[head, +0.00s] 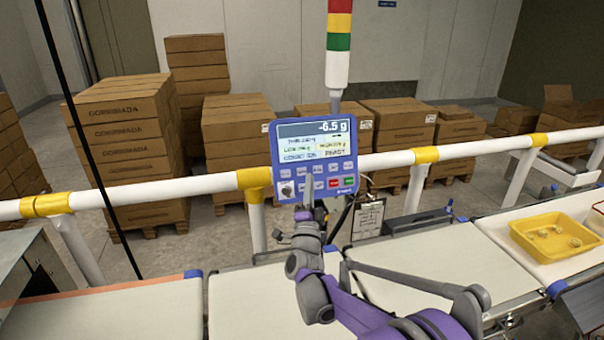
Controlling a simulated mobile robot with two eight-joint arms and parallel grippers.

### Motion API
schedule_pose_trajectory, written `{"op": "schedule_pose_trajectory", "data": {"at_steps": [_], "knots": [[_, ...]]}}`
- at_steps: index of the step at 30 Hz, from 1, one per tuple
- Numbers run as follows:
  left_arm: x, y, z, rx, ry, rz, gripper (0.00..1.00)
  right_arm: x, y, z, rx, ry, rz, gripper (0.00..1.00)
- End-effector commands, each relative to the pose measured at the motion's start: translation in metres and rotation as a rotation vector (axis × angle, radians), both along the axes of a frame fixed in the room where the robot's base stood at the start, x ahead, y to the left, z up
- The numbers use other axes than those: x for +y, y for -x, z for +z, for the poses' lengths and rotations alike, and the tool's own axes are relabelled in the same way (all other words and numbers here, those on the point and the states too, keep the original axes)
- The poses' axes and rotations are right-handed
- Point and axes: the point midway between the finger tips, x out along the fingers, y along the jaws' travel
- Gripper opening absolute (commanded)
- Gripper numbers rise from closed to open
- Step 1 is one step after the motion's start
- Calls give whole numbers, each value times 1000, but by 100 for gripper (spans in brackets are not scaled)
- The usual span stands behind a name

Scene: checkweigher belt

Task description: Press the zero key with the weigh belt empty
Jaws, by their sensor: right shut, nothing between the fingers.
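The blue weigher terminal (318,198) stands behind the belts, its screen (315,129) reading -6.5 g. Below the screen are rows of small keys, with a red key (334,183) and a green key (349,181) at the lower right. The key labels are too small to read, so I cannot tell which is zero. My right gripper (308,182) is shut and empty, its tips in front of the lower keys; I cannot tell whether they touch. The middle belt section (250,305), apparently the weigh belt, shows nothing on its visible part; my right arm hides some of it. My left gripper is not in view.
A white rail with yellow joints (426,155) runs behind the belts. A stack light (339,40) rises behind the terminal, and a clipboard (368,219) hangs beside it. A yellow tray (545,226) holding small items stands at the right. Box pallets (125,130) stand beyond the rail.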

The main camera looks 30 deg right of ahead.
Motion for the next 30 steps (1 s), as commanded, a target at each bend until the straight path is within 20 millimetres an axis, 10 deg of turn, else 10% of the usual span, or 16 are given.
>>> {"op": "schedule_pose_trajectory", "data": {"at_steps": [12, 30], "knots": [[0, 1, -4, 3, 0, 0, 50, -12, -50, -15, 0, 1, 0, 0], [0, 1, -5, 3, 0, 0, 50, -14, -57, -17, 0, 1, 0, 0]]}}
